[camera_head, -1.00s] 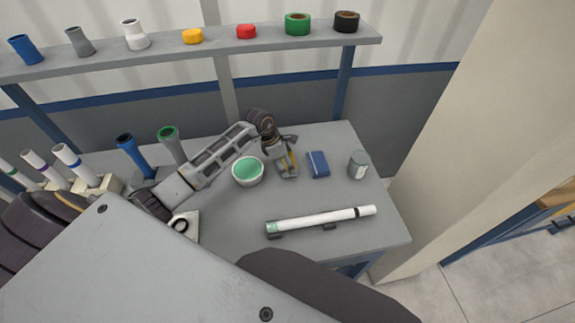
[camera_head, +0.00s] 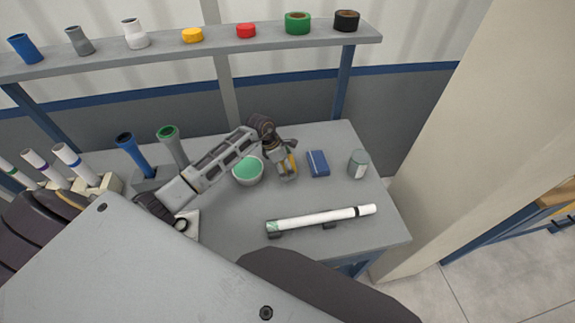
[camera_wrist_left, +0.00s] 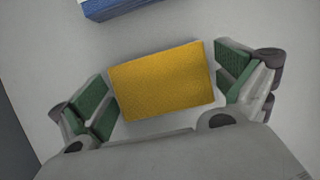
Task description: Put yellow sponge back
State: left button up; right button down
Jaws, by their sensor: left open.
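The yellow sponge (camera_wrist_left: 163,82) lies between the green-padded fingers of my left gripper (camera_wrist_left: 160,90) in the left wrist view. The fingers are open, with a small gap on either side of the sponge. In the head view the left gripper (camera_head: 286,170) points down at the table between the bowl and the blue block, and a bit of the yellow sponge (camera_head: 292,161) shows beside it. My right gripper is not in view.
A bowl with green contents (camera_head: 248,170) stands just left of the gripper. A blue block (camera_head: 318,163) and a grey-green jar (camera_head: 358,164) are to the right. A white pipe (camera_head: 320,219) lies on supports in front. A shelf (camera_head: 215,47) with colored fittings runs behind.

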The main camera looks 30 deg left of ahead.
pick_arm(q)
jog(key=shift+r, duration=0.15)
jog(key=v, duration=1.2)
jog(key=shift+b, duration=0.4)
jog(key=shift+w+d, duration=0.1)
jog(key=shift+d, duration=0.1)
dwell(0.7)
